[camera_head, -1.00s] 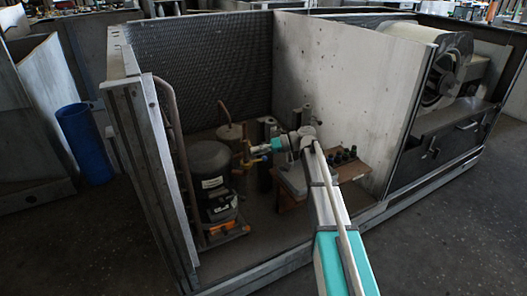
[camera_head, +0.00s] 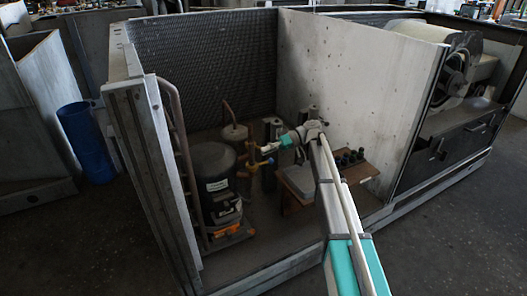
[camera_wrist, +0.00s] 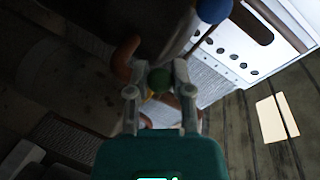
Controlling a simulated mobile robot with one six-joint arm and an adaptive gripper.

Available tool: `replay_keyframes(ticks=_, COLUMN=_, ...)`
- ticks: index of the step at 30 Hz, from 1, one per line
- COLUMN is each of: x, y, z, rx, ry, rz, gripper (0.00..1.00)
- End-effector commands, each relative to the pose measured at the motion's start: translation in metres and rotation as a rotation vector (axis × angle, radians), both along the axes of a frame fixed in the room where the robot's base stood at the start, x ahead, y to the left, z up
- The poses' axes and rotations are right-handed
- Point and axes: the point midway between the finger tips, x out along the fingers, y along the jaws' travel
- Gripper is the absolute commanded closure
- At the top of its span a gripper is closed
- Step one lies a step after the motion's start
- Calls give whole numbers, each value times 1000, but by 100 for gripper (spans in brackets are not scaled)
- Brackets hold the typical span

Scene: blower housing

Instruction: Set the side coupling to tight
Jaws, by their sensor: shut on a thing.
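My gripper (camera_wrist: 160,83) shows in the wrist view with its two grey fingers closed around a small round green part, which I take to be the side coupling (camera_wrist: 159,79). A brown-orange pipe (camera_wrist: 126,55) passes just beyond the fingers. In the head view my gripper (camera_head: 268,147) is at the brassy piping (camera_head: 256,161) to the right of the black compressor (camera_head: 214,178). The coupling is too small to make out in the head view, and its setting cannot be read.
Housing walls (camera_head: 350,80) enclose the work area at the back and right. A small wooden table (camera_head: 355,172) with several dark knobs stands right of the compressor. A blue bin (camera_head: 86,142) stands outside at left. A blue ball-shaped part (camera_wrist: 214,10) is near the fingers.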

Motion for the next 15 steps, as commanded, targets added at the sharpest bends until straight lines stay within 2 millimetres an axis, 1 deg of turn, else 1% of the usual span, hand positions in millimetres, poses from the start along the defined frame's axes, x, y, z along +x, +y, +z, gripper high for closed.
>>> replay_keyframes(ticks=1, x=-3, y=-2, z=-1, rx=-6, ry=1, rz=6, gripper=100)
replay_keyframes(ticks=7, x=-5, y=1, z=-1, rx=-7, ry=2, rz=12, gripper=100)
replay_keyframes(ticks=8, x=-5, y=1, z=-1, rx=-7, ry=2, rz=12, gripper=66)
replay_keyframes(ticks=12, x=-5, y=4, z=-1, rx=-6, ry=1, rz=13, gripper=40)
replay_keyframes(ticks=13, x=-5, y=4, z=-1, rx=-6, ry=1, rz=14, gripper=35)
replay_keyframes(ticks=15, x=-5, y=6, z=-1, rx=-6, ry=1, rz=14, gripper=35)
